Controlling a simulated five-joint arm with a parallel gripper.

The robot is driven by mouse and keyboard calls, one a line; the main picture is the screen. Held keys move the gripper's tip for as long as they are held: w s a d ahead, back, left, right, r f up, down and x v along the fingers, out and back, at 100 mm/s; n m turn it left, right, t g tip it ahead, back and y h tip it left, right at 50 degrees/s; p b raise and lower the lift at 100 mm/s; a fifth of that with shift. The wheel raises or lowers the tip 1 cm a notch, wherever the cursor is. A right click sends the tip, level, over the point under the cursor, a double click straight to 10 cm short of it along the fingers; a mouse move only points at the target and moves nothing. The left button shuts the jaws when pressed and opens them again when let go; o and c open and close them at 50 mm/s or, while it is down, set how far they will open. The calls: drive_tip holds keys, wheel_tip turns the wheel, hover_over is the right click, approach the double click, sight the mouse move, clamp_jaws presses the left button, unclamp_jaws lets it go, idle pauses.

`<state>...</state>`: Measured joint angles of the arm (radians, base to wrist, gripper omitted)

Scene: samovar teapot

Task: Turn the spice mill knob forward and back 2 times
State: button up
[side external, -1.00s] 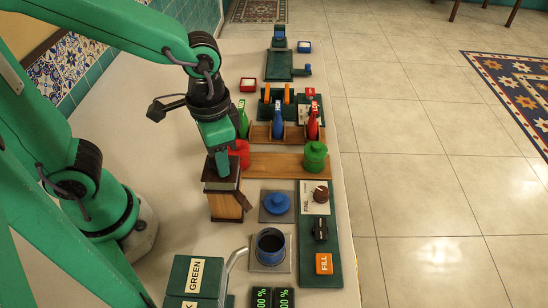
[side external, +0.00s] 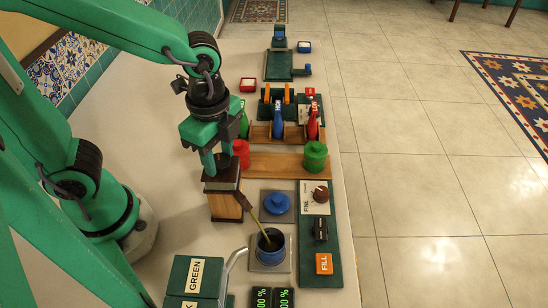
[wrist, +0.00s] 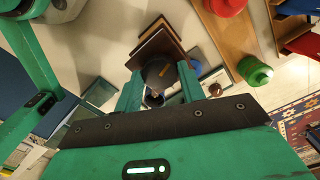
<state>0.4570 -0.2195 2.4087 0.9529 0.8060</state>
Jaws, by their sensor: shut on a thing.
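The spice mill (side external: 226,205) is a wooden box with a dark top, standing upright left of the blue lid. My gripper (side external: 218,168) points down over its top. In the wrist view, my gripper (wrist: 160,86) has its two fingers on either side of a dark round knob (wrist: 157,72) and is shut on it. The knob is mostly hidden by the fingers in the side view. A thin brown-gold bar or stream (side external: 256,217) slants from near the mill to the open blue cup (side external: 270,258); I cannot tell which.
A green panel (side external: 335,262) on the right carries a brown dial (side external: 320,194), a black knob (side external: 320,229) and an orange FILL button (side external: 324,263). A red jar (side external: 241,153) and a green jar (side external: 314,155) stand behind. A GREEN-labelled box (side external: 196,276) is in front.

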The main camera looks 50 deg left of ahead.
sight(220, 160)
drive_tip(key=shift+m, duration=1.2)
drive_tip(key=o, duration=1)
drive_tip(key=shift+c, duration=0.2)
drive_tip(key=shift+r, duration=0.15)
drive_tip(key=shift+r, duration=3.8)
